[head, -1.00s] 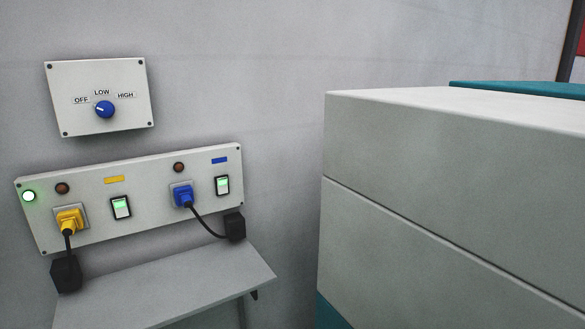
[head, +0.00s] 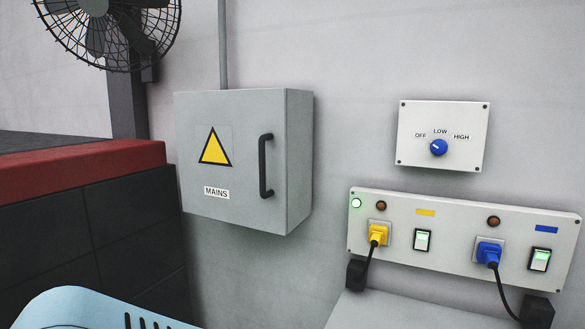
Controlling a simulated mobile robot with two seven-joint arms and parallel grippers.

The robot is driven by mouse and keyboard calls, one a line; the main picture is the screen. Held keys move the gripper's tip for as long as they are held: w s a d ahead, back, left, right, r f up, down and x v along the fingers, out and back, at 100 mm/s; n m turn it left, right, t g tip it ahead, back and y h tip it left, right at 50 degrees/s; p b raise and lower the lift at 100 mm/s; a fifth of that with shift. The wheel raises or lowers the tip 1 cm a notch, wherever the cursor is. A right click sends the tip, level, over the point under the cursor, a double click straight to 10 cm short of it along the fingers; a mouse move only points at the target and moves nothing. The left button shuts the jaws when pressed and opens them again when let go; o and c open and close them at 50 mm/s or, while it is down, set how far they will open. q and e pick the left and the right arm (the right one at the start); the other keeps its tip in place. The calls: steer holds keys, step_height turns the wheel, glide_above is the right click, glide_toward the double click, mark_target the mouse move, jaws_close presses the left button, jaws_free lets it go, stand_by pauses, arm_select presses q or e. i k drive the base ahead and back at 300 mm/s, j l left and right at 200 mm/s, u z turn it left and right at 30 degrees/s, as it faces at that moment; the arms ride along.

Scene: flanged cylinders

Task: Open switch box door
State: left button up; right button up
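The switch box (head: 298,160) is a grey metal box on the wall, left of the middle in the head view. Its door (head: 215,115) is shut and carries a yellow warning triangle and a "MAINS" label. A black vertical bar handle (head: 265,166) sits near the door's right edge. Neither of my grippers shows in the head view.
Right of the box are a blue-knob dial panel (head: 470,120) and a socket panel (head: 455,240) with yellow and blue plugs. A fan (head: 110,30) hangs upper left above a red-topped dark block (head: 80,170). A light-blue slotted object (head: 75,312) is at the bottom left.

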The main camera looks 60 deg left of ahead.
mark_target(232, 144)
steer(key=u, duration=2.3)
